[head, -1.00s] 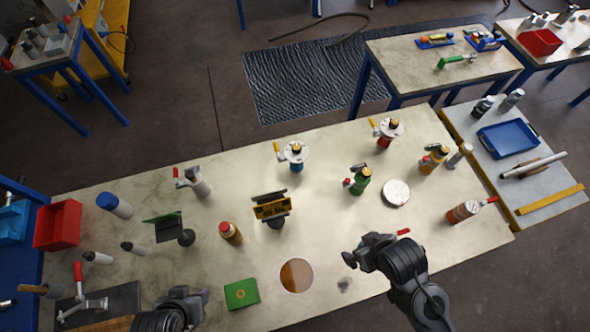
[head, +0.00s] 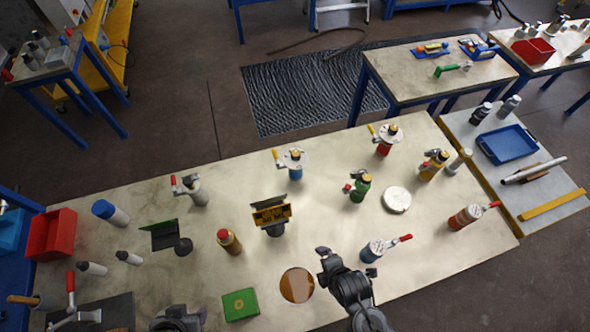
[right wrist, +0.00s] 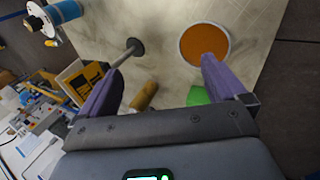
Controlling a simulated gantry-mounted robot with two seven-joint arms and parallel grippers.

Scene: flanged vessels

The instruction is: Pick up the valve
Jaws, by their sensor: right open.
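Several flanged vessels with lever valves stand on the big workbench, and I cannot tell which valve is meant. A blue-grey one with a red lever (head: 378,250) stands right of my right gripper. Others are a green one (head: 358,189), an orange one with a red lever (head: 468,217), a yellow one (head: 431,168), a red one (head: 384,146) and a blue one (head: 291,166). My right gripper (head: 323,266) is open and empty beside the brown disc (head: 297,286). It also shows in the right wrist view (right wrist: 160,92).
A yellow-black box on a stand (head: 271,211), an amber bottle (head: 229,241) and a green box (head: 240,304) are near the grippers. A red bin (head: 50,235) stands far left.

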